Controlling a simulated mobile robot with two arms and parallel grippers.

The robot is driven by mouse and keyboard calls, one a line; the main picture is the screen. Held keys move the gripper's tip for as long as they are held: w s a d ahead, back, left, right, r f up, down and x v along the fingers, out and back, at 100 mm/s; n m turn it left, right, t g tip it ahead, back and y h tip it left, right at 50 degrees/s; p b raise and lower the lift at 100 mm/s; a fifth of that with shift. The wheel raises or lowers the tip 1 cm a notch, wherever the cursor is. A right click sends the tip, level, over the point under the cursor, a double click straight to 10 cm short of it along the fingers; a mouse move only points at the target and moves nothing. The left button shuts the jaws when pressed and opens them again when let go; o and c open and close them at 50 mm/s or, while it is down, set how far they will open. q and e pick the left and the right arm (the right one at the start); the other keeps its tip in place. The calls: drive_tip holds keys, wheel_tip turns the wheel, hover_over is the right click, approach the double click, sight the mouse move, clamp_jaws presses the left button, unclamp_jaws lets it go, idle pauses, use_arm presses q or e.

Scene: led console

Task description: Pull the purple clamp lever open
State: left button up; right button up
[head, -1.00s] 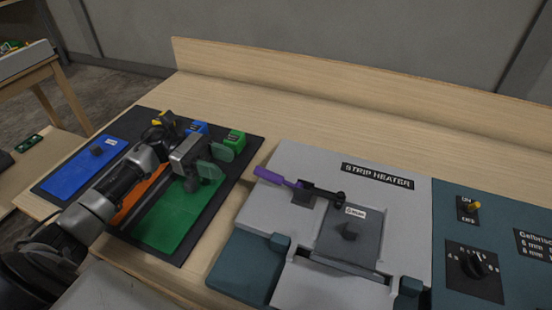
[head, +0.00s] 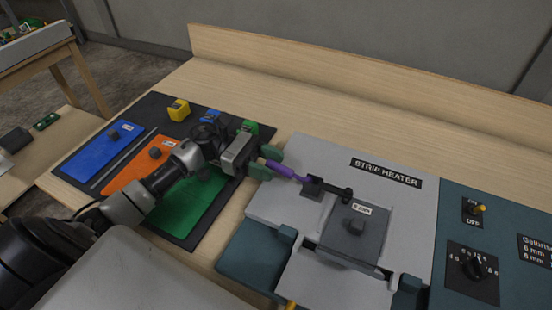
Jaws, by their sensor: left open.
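The purple clamp lever (head: 285,171) sits at the upper left of the grey strip heater (head: 285,211). Its handle points up and left from a dark pivot block (head: 313,188), and a black arm reaches right over the grey plate (head: 353,231). My left gripper (head: 264,162) is open, its green fingertips at the free end of the purple handle. The handle's tip appears to lie between the two fingers; I cannot tell whether they touch it. My right gripper is not in view.
Left of the heater lies a black board (head: 75,166) with blue, orange and green panels. A teal panel with a toggle switch (head: 478,208) and a dial (head: 476,266) is at right. The wooden bench behind the heater is clear.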

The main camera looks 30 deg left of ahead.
use_arm(q)
drive_tip(key=shift+d, duration=0.95)
drive_tip(key=shift+c, duration=0.3)
clamp_jaws()
